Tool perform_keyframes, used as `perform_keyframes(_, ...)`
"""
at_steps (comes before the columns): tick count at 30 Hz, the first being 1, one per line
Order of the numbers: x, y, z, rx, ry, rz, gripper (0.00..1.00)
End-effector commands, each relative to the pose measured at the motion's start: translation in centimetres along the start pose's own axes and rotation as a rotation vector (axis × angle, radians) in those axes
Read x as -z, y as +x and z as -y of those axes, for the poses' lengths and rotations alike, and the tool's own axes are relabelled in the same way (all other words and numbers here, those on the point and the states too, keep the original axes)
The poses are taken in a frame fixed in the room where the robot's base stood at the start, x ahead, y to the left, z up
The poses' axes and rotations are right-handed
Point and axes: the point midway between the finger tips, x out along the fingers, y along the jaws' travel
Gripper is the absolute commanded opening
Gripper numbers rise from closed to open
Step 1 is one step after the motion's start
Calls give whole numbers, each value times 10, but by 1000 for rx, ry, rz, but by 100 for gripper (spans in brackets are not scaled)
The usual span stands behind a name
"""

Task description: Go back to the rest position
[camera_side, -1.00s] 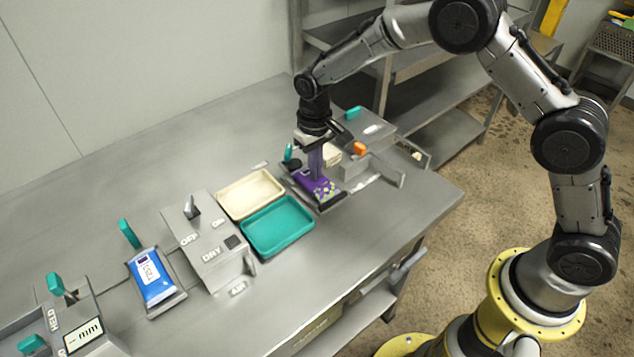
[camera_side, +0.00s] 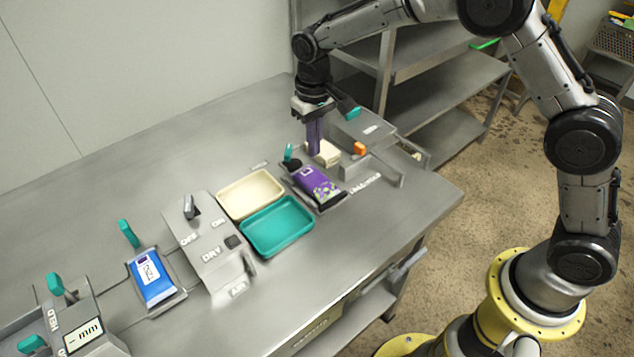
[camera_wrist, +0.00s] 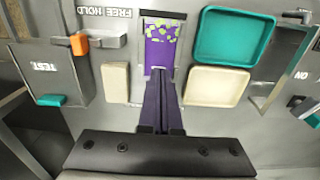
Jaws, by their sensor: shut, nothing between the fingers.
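My gripper (camera_side: 315,150) is shut and empty, pointing down above the back end of the purple pouch. In the wrist view its purple fingers (camera_wrist: 160,82) are together, with the pouch beyond them. The purple pouch (camera_side: 318,184) with a light green pattern lies flat in a dark holder on the steel table; its patterned end also shows in the wrist view (camera_wrist: 163,40). A gap shows between the fingertips and the pouch in the side view.
A cream tray (camera_side: 250,190) and a teal tray (camera_side: 277,226) lie left of the pouch. A switch box marked DRY (camera_side: 210,245) and a blue pouch (camera_side: 152,280) are farther left. A cream block (camera_side: 327,152), an orange knob (camera_side: 360,148) and a teal handle (camera_side: 353,113) stand close by the gripper.

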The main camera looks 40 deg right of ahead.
Motion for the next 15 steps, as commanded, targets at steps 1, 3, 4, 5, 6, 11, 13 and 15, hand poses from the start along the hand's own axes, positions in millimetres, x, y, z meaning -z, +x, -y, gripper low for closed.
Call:
perform_keyframes(1, 0, -1, 0, 0, 0, 0, 0)
perform_keyframes(3, 0, -1, 0, 0, 0, 0, 0)
perform_keyframes(4, 0, -1, 0, 0, 0, 0, 0)
perform_keyframes(5, 0, -1, 0, 0, 0, 0, 0)
perform_keyframes(6, 0, -1, 0, 0, 0, 0, 0)
perform_keyframes(11, 3, -11, -5, 5, 10, -21, 0)
perform_keyframes(13, 6, -33, -9, 14, 20, -64, 0)
perform_keyframes(15, 4, -62, -16, 24, 34, -112, 0)
